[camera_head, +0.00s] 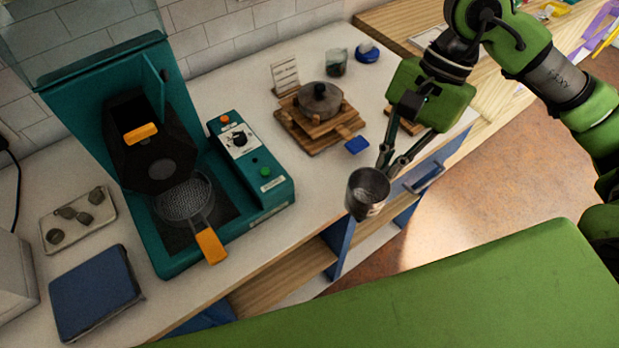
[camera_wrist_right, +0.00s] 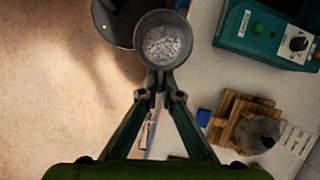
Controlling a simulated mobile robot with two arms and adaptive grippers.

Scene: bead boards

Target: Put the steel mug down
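The steel mug (camera_head: 367,193) is a dark grey metal cup in my right gripper (camera_head: 384,166). In the head view it hangs at the counter's front edge, slightly tilted. In the right wrist view the mug (camera_wrist_right: 163,40) shows from above, with pale speckled contents or a shiny bottom inside. The fingertips of my right gripper (camera_wrist_right: 155,82) come together at the mug's near side, and appear closed on it. The part they grip is hidden. The floor shows beneath and beside the mug in the wrist view. My left gripper does not show in either view.
The white counter (camera_head: 310,190) has clear room left of the mug. A teal machine (camera_head: 170,250) with an orange-handled basket (camera_head: 211,245) stands at left. A lidded pot (camera_head: 320,100) sits on a wooden stand behind. A glass jar (camera_head: 336,63) is farther back.

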